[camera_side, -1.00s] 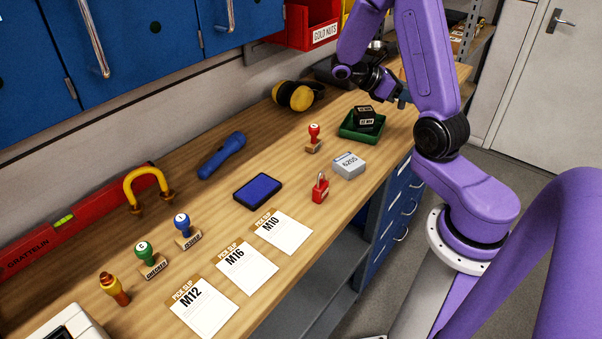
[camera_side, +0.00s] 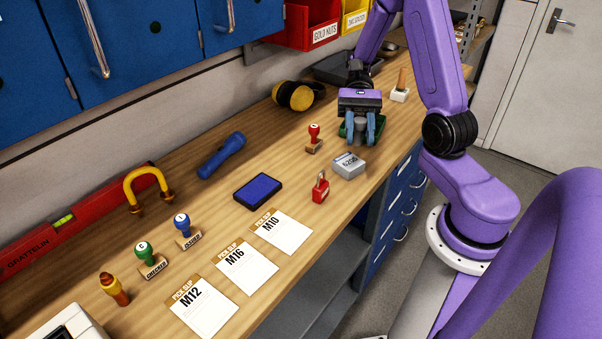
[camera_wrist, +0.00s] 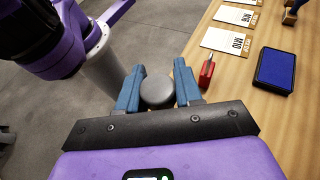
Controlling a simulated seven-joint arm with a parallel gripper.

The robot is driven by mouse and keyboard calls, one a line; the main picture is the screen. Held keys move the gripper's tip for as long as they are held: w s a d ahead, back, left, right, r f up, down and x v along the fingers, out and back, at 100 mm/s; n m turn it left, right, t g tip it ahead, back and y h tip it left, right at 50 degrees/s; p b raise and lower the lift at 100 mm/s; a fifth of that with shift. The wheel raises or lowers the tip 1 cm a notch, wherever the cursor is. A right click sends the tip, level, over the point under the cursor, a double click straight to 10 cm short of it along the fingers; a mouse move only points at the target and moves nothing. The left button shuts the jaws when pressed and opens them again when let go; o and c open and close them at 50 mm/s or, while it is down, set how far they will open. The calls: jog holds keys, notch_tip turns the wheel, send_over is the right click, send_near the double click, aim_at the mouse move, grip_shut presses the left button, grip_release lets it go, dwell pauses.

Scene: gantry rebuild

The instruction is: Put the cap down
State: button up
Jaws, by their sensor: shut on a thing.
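The cap (camera_wrist: 158,91) is a dark grey round piece held between the two blue fingers of my gripper (camera_wrist: 158,86) in the wrist view. In the side view my gripper (camera_side: 361,128) points down at the far end of the bench, in front of the green tray (camera_side: 345,133) from this camera. The gripper hides most of the tray, and I cannot make out the cap there. The wrist view shows floor behind the cap and the bench to the right.
On the wooden bench (camera_side: 285,180) near my gripper are a grey box (camera_side: 348,165), a red stamp (camera_side: 314,138), a red padlock (camera_side: 320,188) and a wooden-handled item (camera_side: 401,88). Ear defenders (camera_side: 293,96) lie behind. Bare bench surrounds the blue ink pad (camera_side: 258,191).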

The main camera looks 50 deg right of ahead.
jog(key=w+a+r+m+t+y, duration=0.2)
jog(key=w+a+r+m+t, duration=0.7)
jog(key=w+t, duration=0.3)
jog(key=shift+m, duration=0.7)
jog(key=shift+s+d+f, duration=0.1)
jog(key=shift+d+f, duration=0.1)
jog(key=shift+f, duration=2.75)
jog(key=shift+d+f, duration=0.15)
jog(key=shift+f, duration=2.8)
jog(key=shift+s+d+f, duration=0.1)
jog(key=shift+d+f, duration=0.1)
jog(key=shift+f, duration=2.75)
jog(key=o, duration=1)
jog(key=shift+f+h, duration=0.15)
jog(key=shift+h, duration=0.15)
